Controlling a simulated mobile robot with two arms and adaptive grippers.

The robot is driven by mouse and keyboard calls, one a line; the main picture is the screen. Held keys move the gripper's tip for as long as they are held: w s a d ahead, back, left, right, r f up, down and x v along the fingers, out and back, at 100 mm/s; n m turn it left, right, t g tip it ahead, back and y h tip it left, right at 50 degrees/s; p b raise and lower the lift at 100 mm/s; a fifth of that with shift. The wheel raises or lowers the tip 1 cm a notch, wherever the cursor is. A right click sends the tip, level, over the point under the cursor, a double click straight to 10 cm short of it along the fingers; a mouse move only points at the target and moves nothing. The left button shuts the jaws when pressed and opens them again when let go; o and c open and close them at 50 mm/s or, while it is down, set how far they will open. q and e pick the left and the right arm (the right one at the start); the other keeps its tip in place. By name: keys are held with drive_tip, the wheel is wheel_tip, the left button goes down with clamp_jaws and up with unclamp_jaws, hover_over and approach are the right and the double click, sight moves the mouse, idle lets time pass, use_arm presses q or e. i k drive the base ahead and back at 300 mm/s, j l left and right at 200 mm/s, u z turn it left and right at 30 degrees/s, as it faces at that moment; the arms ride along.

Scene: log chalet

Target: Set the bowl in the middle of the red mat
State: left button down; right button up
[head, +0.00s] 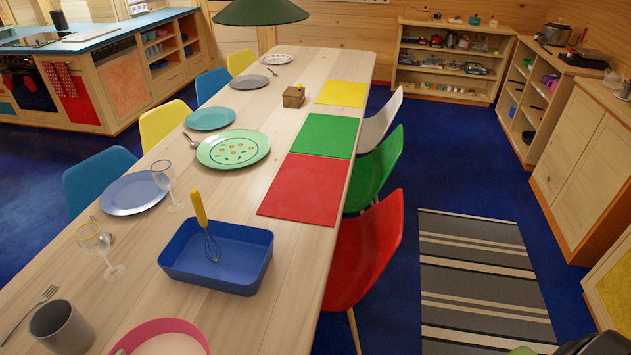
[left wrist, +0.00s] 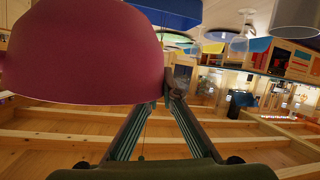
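The pink bowl (head: 165,328) shows at the bottom edge of the head view, partly cut off, with a pale inside. It fills the upper left of the left wrist view (left wrist: 90,50), where the picture is upside down. My left gripper (left wrist: 168,92) has its two fingers drawn close together at the bowl's rim, seemingly shut on it; the bowl hides part of one fingertip. I cannot tell whether the bowl touches the table. The red mat (head: 303,188) lies flat and bare on the table's right side. My right gripper is not clearly in view.
A blue tray (head: 190,273) with a yellow-handled whisk (head: 205,220) stands between bowl and red mat. Wine glasses (head: 165,178), a grey cup (head: 60,328) and plates line the left side. The green mat (head: 325,135) adjoins the red one. A red chair (head: 365,250) stands at right.

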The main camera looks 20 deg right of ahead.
sight(322, 187)
drive_tip(key=i+l+z, duration=0.1)
drive_tip(key=l, duration=0.4)
drive_tip(key=i+l, duration=0.25)
drive_tip(key=l, duration=0.2)
drive_tip(key=i+l+z, duration=0.15)
drive_tip(key=l, duration=0.3)
drive_tip(key=i+l, duration=0.25)
drive_tip(key=l, duration=0.2)
drive_tip(key=i+l+z, duration=0.15)
drive_tip(key=l, duration=0.3)
drive_tip(key=i+l+z, duration=0.1)
drive_tip(key=i+l, duration=0.2)
drive_tip(key=l, duration=0.1)
